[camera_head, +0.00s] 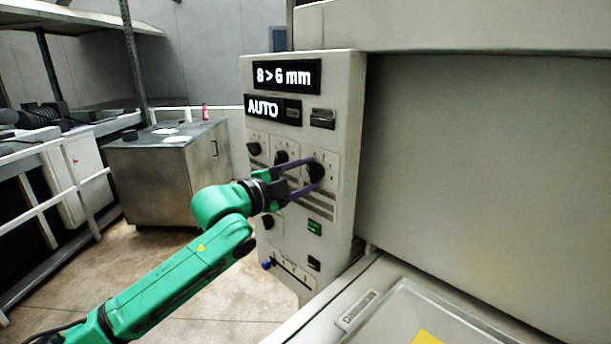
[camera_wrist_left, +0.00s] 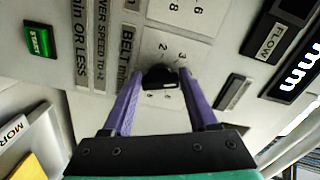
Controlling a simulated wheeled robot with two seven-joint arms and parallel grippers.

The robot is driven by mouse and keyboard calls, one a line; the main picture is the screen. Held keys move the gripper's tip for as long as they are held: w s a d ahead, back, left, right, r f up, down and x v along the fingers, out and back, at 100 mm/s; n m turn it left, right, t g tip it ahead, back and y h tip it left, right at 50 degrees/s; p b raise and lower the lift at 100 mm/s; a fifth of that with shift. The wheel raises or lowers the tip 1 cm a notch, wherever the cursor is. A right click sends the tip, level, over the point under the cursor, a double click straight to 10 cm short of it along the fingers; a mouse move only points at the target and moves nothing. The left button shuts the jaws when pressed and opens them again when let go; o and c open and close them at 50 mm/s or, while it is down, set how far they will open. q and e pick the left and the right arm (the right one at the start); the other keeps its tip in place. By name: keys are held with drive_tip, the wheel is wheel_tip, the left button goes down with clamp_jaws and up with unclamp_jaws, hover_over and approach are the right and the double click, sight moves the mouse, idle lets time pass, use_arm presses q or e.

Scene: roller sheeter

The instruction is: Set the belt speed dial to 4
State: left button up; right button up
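The belt speed dial (camera_head: 315,171) is a black round knob at the right of a row of dials on the machine's pale control panel. In the left wrist view the dial (camera_wrist_left: 160,77) sits beside a "BELT m/min" label, with small numbers around it. Its setting is too small to read surely. My left gripper (camera_head: 312,173) reaches the panel, with one purple finger on each side of this dial. The fingertips are at the dial's edges; I cannot tell whether they press on it. My right gripper is out of view.
Two more black dials, the middle one (camera_head: 281,158) and the left one (camera_head: 254,149), are close by. A green START button (camera_head: 314,228) is below. Displays (camera_head: 287,76) above read "8>6 mm" and "AUTO". A metal cabinet (camera_head: 165,170) stands behind; floor between is clear.

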use_arm(q)
drive_tip(key=o, duration=0.3)
drive_tip(key=shift+s, duration=0.1)
drive_tip(key=b+v, duration=0.4)
drive_tip(key=v, duration=1)
drive_tip(key=shift+s+a, duration=0.15)
